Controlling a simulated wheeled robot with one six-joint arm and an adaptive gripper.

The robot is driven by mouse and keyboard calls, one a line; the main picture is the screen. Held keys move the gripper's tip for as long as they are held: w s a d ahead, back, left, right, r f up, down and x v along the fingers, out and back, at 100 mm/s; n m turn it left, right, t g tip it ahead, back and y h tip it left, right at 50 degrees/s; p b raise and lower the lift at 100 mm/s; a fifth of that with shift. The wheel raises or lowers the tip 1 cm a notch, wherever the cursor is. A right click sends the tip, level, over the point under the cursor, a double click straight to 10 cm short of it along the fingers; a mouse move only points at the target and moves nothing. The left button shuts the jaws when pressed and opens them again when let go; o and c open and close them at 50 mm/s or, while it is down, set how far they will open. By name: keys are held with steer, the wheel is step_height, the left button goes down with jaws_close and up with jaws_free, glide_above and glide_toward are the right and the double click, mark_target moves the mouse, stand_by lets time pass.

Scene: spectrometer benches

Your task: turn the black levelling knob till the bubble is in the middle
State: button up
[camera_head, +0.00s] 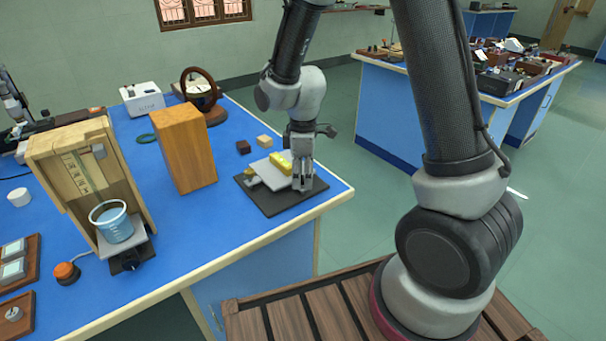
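My gripper (302,182) points down at the right front part of a small levelling stand on the blue bench. The stand has a dark flat base (267,205) and a light grey plate (263,170) above it. A yellow block that looks like a spirit level (279,163) lies on the plate; its bubble is too small to make out. A small brassy part (252,179) shows at the plate's left edge. I cannot make out the black levelling knob on this stand; my fingers may hide it. The fingers look close together, but whether they hold anything is unclear.
Left of the stand is a tall wooden block (185,150), with two small blocks (243,147) (264,141) behind the stand. The bench's edge (335,197) is close on the right.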

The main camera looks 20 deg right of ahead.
mark_target(303, 178)
step_height(303, 178, up, 12)
stand_by(0.6)
stand_by(0.4)
steer(key=s+d+r+m+t, duration=0.2)
steer(key=s+d+r+m, duration=0.4)
steer(key=s, duration=0.4)
steer(key=s+d+r+m+t, duration=0.2)
steer(key=s+d+r+m, duration=0.4)
steer(key=s+d, duration=0.3)
steer(key=shift+s+m, duration=0.5)
steer(key=shift+m, duration=0.3)
